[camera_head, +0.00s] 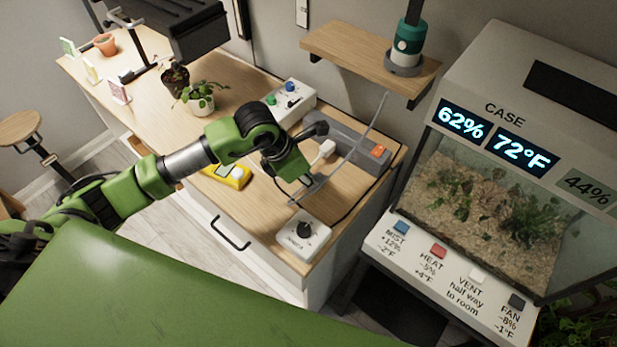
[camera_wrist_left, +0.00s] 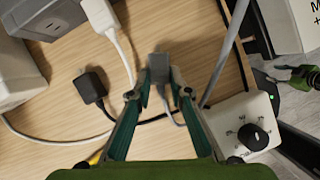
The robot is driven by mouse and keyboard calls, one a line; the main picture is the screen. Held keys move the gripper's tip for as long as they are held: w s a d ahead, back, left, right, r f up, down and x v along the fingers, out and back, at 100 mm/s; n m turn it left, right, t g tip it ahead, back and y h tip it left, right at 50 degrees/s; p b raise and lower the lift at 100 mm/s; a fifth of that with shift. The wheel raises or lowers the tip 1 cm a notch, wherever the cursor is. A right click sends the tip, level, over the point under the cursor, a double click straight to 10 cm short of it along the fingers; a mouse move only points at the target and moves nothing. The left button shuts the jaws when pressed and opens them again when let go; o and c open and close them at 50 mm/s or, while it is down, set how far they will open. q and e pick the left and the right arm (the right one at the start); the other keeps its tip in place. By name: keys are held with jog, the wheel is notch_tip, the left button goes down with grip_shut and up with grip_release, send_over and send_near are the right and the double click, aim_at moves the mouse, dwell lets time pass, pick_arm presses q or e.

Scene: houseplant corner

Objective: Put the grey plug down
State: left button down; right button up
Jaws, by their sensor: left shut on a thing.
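The grey plug (camera_wrist_left: 159,68) shows between the tips of my left gripper (camera_wrist_left: 158,95) in the left wrist view. The gripper is shut on it, and a grey cord runs from the plug. The wood tabletop (camera_wrist_left: 60,85) lies below; I cannot tell whether the plug touches it. In the head view my left gripper (camera_head: 302,186) is over the front right part of the table, between the grey power strip (camera_head: 352,140) and the white dial box (camera_head: 303,234). The plug is too small to make out there.
A black plug (camera_wrist_left: 93,87) lies on the table left of the gripper. A white plug (camera_wrist_left: 101,14) is farther back. A glass case (camera_head: 500,170) stands right of the table.

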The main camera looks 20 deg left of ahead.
pick_arm(q)
jog(key=c, duration=1.8)
grip_release()
jog(key=shift+c, duration=0.2)
jog(key=shift+r+p, duration=0.35)
jog(key=shift+p, duration=0.1)
jog(key=shift+a+r, duration=0.15)
jog(key=shift+r, duration=0.2)
jog(key=b+v, duration=0.1)
jog(key=v, duration=1)
jog(key=shift+b, duration=0.3)
jog(key=shift+s+r, duration=0.1)
